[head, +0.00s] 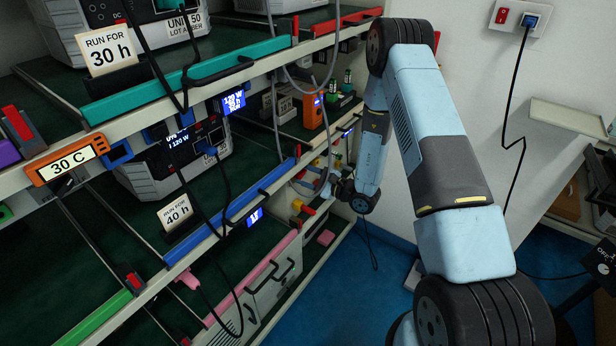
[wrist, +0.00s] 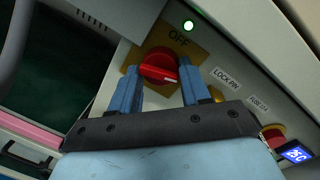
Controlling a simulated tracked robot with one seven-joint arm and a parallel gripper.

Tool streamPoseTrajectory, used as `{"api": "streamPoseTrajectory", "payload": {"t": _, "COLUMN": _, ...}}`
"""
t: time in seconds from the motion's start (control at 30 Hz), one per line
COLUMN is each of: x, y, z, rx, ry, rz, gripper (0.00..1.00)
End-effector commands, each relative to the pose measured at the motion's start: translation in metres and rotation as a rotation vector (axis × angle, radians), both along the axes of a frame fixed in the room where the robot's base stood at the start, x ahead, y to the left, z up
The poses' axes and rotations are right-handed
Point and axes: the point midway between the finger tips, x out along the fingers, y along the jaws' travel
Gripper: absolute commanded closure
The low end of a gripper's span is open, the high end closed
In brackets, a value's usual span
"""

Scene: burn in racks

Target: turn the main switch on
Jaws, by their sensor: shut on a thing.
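A red rotary switch (wrist: 160,67) sits on a yellow plate (wrist: 195,47) marked OFF, on a light grey panel. A white mark shows on the knob's lower right, pointing away from the OFF label. My gripper (wrist: 159,76) has its two blue fingers on either side of the knob and is shut on it. The knob's lower edge is close to the gripper body. In the head view my arm reaches down to the rack's far right end; the fingers and the switch are hard to make out there.
Rack shelves with hanging cables stand left; a wall socket (head: 520,18) is at right. Blue floor (head: 335,285) is clear between.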

Motion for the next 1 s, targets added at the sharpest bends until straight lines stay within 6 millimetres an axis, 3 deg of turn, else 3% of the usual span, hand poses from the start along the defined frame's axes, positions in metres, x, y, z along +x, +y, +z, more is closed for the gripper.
{"api": "streamPoseTrajectory", "payload": {"t": 0.23, "x": -0.0003, "y": -0.0008, "z": -0.0009, "rx": 0.022, "ry": 0.031, "rz": -0.001, "gripper": 0.84}}
{"api": "streamPoseTrajectory", "payload": {"t": 0.63, "x": -0.0011, "y": -0.0004, "z": -0.0025, "rx": 0.178, "ry": 0.232, "rz": -0.001, "gripper": 0.84}}
{"api": "streamPoseTrajectory", "payload": {"t": 1.0, "x": -0.0013, "y": -0.0004, "z": -0.0029, "rx": 0.198, "ry": 0.26, "rz": 0.0, "gripper": 0.84}}
